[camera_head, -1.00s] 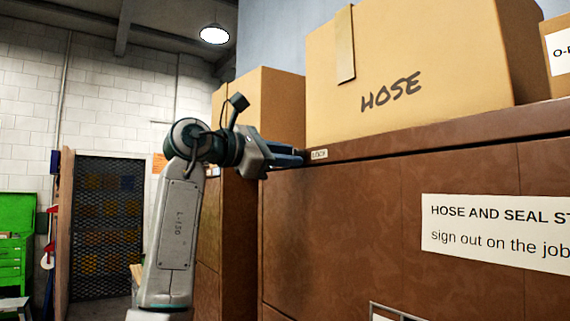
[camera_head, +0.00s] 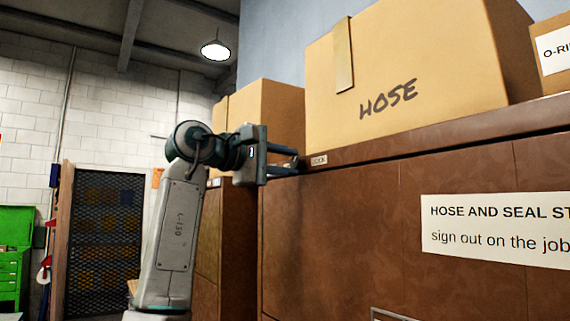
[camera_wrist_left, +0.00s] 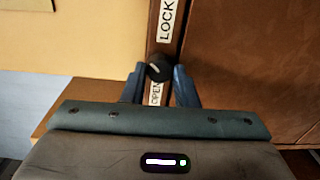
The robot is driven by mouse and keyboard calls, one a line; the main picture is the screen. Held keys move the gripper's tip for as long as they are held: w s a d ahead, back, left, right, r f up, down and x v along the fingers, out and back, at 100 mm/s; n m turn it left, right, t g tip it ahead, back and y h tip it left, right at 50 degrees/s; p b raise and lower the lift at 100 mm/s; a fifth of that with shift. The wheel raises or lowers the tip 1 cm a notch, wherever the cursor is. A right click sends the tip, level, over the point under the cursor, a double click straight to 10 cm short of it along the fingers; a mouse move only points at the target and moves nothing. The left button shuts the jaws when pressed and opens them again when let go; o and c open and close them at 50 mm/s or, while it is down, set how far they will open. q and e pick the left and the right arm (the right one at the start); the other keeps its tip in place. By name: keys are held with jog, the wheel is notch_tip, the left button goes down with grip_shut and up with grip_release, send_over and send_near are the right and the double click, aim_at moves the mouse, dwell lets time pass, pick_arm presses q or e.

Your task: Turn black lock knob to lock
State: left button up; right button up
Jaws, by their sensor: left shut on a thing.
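The small black lock knob (camera_wrist_left: 158,68) is in the left wrist view, on the brown cabinet's top front strip. It sits between the white LOCK label (camera_wrist_left: 166,20) and the OPEN label (camera_wrist_left: 155,94). A pale mark shows on its face; its exact direction is hard to tell. My left gripper (camera_wrist_left: 159,75) is shut on the knob, one blue finger on each side. In the head view my left gripper (camera_head: 296,160) reaches the cabinet's upper left corner, beside the LOCK label (camera_head: 319,160). The knob is hidden there by the fingers. My right gripper is out of view.
The brown cabinet (camera_head: 330,220) bears a HOSE box (camera_head: 430,60) and a paper sign (camera_head: 495,230). Another carton (camera_head: 275,110) stands behind my left wrist. A mesh door (camera_head: 105,235) and a green cabinet (camera_head: 12,250) are at left, with open room before them.

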pick_arm(q)
jog(key=shift+f+m, duration=0.1)
jog(key=shift+m, duration=0.3)
jog(key=o, duration=1)
jog(key=shift+s+a, duration=0.2)
jog(key=shift+a, duration=0.05)
jog(key=b+v, duration=0.4)
jog(key=v, duration=0.6)
